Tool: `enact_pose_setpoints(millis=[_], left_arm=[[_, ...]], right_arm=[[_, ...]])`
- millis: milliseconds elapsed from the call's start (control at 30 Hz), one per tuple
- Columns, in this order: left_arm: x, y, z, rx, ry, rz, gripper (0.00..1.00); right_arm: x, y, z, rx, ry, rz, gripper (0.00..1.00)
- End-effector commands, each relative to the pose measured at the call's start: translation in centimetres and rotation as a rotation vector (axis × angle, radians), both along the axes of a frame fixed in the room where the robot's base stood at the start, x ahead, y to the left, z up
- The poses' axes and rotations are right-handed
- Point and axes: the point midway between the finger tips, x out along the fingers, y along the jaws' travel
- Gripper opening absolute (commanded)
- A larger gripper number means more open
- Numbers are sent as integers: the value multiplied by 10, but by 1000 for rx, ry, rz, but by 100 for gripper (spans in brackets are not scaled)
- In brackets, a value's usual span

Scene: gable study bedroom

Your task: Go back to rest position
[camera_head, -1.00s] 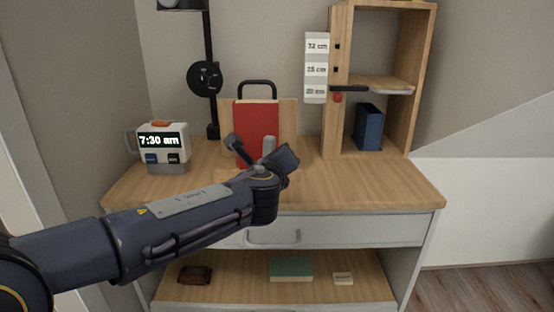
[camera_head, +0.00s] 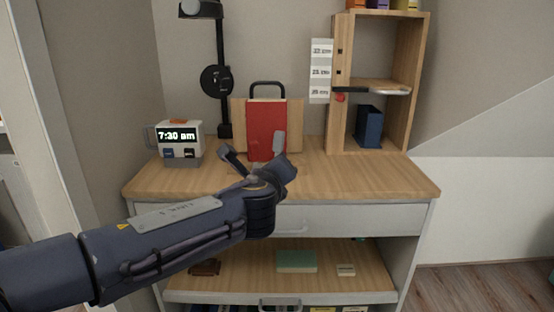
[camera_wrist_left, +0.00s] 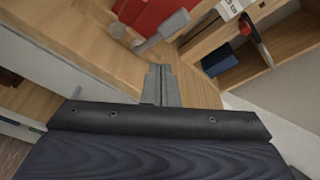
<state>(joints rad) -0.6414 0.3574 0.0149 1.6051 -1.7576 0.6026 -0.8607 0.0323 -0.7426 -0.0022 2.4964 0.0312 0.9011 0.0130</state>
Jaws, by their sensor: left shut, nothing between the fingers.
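My left arm comes in from the left across the front of the desk (camera_head: 390,178). My left gripper (camera_head: 279,140) is over the desk, in front of the red upright item (camera_head: 266,118) with a black handle. In the left wrist view its grey fingers (camera_wrist_left: 160,85) are together with nothing between them. In the head view the hand partly hides the desk top, and the arm hides part of the drawer front. The red item also shows in the left wrist view (camera_wrist_left: 145,12). My right gripper is not in view.
A clock reading 7:30 am (camera_head: 181,148) and a black lamp stand (camera_head: 220,100) are at the desk's left. A wooden shelf unit (camera_head: 418,85) holding a blue item (camera_head: 369,126) is at the right. The desk's front right is clear. A lower shelf (camera_head: 340,285) holds small objects.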

Motion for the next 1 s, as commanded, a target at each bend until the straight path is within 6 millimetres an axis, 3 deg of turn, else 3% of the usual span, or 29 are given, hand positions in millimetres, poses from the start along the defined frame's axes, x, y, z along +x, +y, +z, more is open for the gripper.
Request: enact_pose_setpoints(millis=[167,267,400,500,700,800,1000], left_arm=[[-23,87,-24,-286,155,203,0],[-58,149,-53,-557,285,394,0],[-129,214,-103,-976,454,694,0],[-186,237,-138,-1280,554,912,0],[-275,235,-186,-1775,691,1252,0],[-307,224,-202,-1981,741,1386,0],[-353,192,-219,-2343,830,1604,0]], right_arm=[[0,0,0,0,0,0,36],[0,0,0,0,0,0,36],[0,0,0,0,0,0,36],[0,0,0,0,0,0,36],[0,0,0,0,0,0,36],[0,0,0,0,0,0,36],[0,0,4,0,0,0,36]])
